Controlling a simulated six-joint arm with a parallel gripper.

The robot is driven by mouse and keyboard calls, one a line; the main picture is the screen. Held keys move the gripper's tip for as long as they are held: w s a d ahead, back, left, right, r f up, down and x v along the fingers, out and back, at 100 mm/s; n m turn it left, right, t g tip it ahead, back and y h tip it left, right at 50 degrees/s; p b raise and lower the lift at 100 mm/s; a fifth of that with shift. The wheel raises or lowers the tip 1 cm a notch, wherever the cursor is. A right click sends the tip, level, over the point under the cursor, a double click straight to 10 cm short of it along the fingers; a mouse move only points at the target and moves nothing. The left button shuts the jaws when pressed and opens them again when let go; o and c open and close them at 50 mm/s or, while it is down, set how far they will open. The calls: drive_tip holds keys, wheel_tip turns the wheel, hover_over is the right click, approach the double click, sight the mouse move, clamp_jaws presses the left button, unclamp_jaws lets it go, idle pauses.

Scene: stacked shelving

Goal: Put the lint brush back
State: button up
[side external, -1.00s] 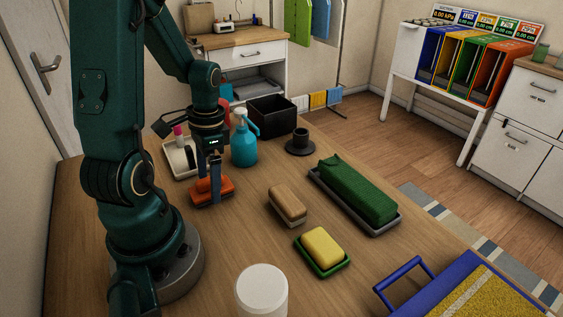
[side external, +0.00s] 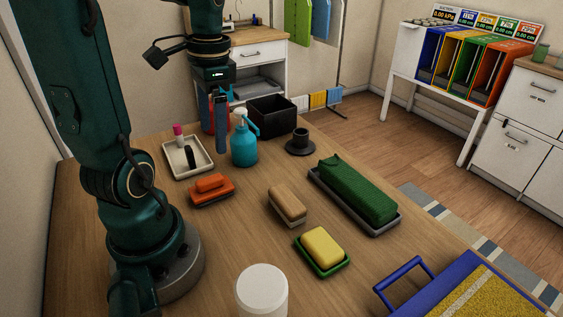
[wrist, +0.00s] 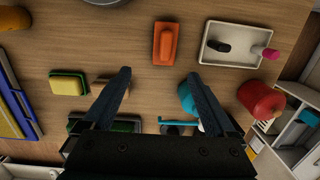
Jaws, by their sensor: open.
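An orange block-shaped brush with a raised orange handle, probably the lint brush (side external: 211,188), lies on the wooden table just in front of the cream tray. It also shows in the wrist view (wrist: 165,43), beyond my fingertips and apart from them. My gripper (side external: 213,140) is raised above the table behind the brush, near the teal spray bottle. In the wrist view its two fingers (wrist: 159,75) are wide apart with nothing between them.
The cream tray (side external: 172,152) holds a black item and a pink-tipped item. A teal spray bottle (side external: 244,146), black bin (side external: 272,118), tan-topped brush (side external: 287,204), yellow sponge on a green dish (side external: 322,249) and green block on a grey tray (side external: 357,189) stand around.

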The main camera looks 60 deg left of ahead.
drive_tip(key=d+r+t, duration=0.1)
drive_tip(key=d+t, duration=0.5)
drive_tip(key=d, duration=0.8)
drive_tip(key=shift+d+r+t, duration=0.2)
drive_tip(key=shift+d+t, duration=0.1)
